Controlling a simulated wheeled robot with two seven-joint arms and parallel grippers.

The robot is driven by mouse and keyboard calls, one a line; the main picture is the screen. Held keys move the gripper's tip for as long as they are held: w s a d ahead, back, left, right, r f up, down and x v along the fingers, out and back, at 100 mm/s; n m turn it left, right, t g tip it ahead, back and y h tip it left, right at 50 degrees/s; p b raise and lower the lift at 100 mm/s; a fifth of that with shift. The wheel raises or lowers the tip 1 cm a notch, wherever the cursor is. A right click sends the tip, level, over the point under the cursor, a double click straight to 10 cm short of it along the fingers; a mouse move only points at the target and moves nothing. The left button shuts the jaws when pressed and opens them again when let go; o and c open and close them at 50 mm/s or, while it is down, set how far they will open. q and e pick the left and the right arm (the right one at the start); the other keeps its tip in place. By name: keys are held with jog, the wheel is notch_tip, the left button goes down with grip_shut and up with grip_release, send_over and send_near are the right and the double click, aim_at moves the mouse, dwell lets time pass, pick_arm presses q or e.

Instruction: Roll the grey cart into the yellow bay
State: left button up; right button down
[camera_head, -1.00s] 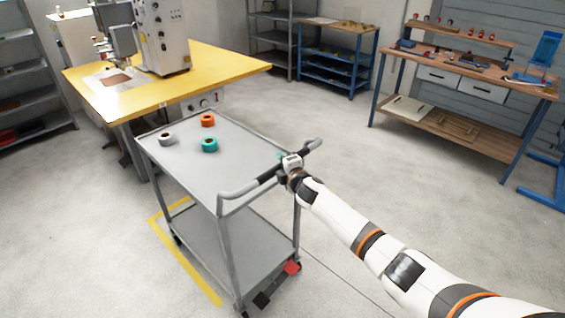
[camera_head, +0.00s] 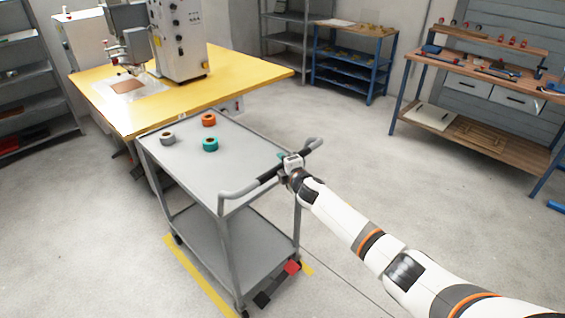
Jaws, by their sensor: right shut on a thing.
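The grey cart (camera_head: 185,165) stands left of centre, with two shelves and a push handle on its right end. An orange roll (camera_head: 208,120), a teal roll (camera_head: 210,145) and a grey roll (camera_head: 167,138) sit on its top. My right gripper (camera_head: 291,166) is shut on the cart's handle. Yellow floor lines of the bay (camera_head: 196,276) show along the cart's near left side, and a short yellow piece shows to the right of its lower shelf. The cart hides the rest of the bay. My left gripper is not in view.
A yellow-topped table (camera_head: 245,72) with a machine (camera_head: 178,40) stands just behind the cart. A wooden workbench (camera_head: 480,135) is at right and a blue-framed table (camera_head: 350,62) at the back. Grey shelves (camera_head: 30,90) are at far left.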

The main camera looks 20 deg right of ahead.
jog(key=shift+w, duration=0.2)
jog(key=shift+f, duration=0.1)
jog(key=c, duration=1.2)
grip_release()
jog(key=shift+c, duration=0.2)
jog(key=s+r, duration=0.2)
jog(key=s, duration=0.9)
jog(key=shift+s+r, duration=0.15)
jog(key=shift+s, duration=0.25)
jog(key=shift+a, duration=0.1)
